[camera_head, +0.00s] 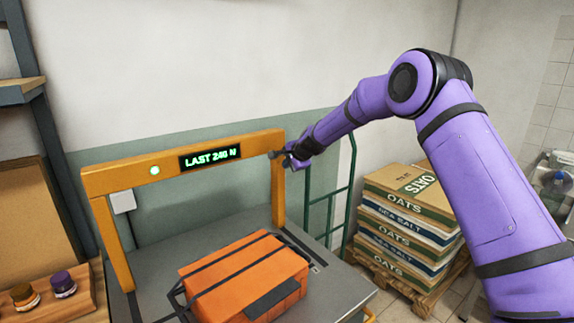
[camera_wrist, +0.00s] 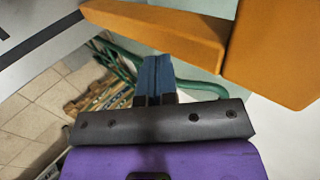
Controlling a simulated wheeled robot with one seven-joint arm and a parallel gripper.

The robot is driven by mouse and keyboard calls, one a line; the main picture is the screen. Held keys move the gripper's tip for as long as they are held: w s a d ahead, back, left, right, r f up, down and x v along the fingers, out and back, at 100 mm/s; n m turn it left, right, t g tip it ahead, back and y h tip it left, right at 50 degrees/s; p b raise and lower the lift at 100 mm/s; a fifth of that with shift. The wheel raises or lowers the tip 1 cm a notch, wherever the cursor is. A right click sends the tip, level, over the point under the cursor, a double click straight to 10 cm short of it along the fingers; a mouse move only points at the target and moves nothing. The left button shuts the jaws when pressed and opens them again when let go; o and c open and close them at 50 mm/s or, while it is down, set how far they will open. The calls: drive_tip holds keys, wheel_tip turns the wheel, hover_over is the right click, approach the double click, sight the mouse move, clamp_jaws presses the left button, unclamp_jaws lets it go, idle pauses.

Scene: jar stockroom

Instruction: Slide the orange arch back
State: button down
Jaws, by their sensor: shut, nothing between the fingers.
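The orange arch (camera_head: 130,172) stands upright across the grey bench, with a post on each side and a dark display on its crossbar reading "LAST 240 N" beside a lit green dot. My gripper (camera_head: 281,156) is at the arch's right end, by the corner where crossbar and right post meet. In the wrist view the blue fingers of my gripper (camera_wrist: 157,62) are together and empty, close to the orange arch (camera_wrist: 265,50). I cannot tell whether they touch it.
An orange case with dark straps (camera_head: 245,278) lies on the grey bench (camera_head: 335,290) under and in front of the arch. A green hand truck (camera_head: 345,190) and stacked sacks (camera_head: 410,215) on a pallet stand to the right. Two small jars (camera_head: 62,284) sit on a wooden rack at left.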

drive_tip(key=s+d+r+n+h, duration=0.15)
drive_tip(key=s+d+r, duration=0.25)
drive_tip(key=s+r, duration=0.5)
drive_tip(key=s+d+r+n+g, duration=0.1)
drive_tip(key=s+d+r+n, duration=0.4)
drive_tip(key=s, duration=0.7)
drive_tip(key=s+d+r+h, duration=0.1)
drive_tip(key=s+d+r, duration=0.2)
drive_tip(key=s+r, duration=0.65)
drive_tip(key=s+d+f+n, duration=0.1)
drive_tip(key=s+d, duration=0.2)
drive_tip(key=s, duration=0.7)
drive_tip(key=s+d+f+n+g+h, duration=0.1)
drive_tip(key=s+d, duration=0.3)
drive_tip(key=s, duration=0.7)
drive_tip(key=s+d+f+n+h, duration=0.1)
drive_tip(key=s+d+n, duration=0.2)
drive_tip(key=s, duration=0.8)
drive_tip(key=shift+s+d+f+g, duration=0.2)
drive_tip(key=shift+s+f+g, duration=0.05)
drive_tip(key=shift+f+g, duration=0.15)
drive_tip(key=shift+h, duration=0.25)
